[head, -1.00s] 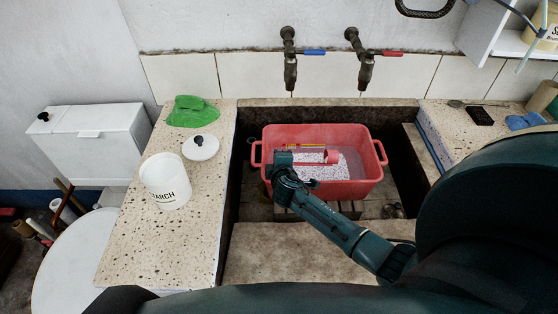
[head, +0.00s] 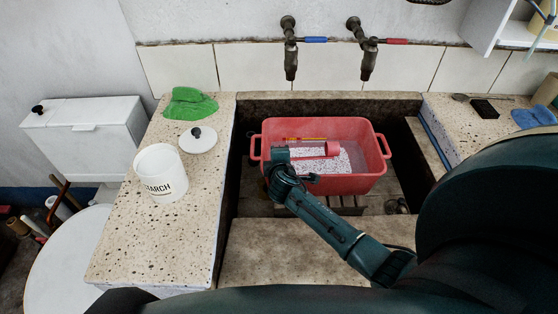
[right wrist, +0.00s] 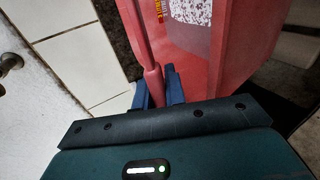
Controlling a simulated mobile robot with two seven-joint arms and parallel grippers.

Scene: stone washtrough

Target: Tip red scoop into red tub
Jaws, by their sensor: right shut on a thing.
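The red tub (head: 335,186) stands in the stone trough, with a white, speckled patch showing inside it. My right gripper (head: 277,156) is over the tub's left part and is shut on the handle of the red scoop (head: 332,149). The scoop's cup is over the tub's interior, to the right of the gripper. Its contents cannot be made out. In the right wrist view, the blue fingers (right wrist: 159,90) close around the red scoop's handle (right wrist: 152,82), with the red tub (right wrist: 225,50) beyond. My left gripper is not in view.
A yellow and red strip (head: 305,139) shows at the tub's back wall. A white starch pot (head: 160,174), its lid (head: 198,140) and a green cloth (head: 190,103) lie on the left ledge. Blue and red taps (head: 368,48) are on the wall behind.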

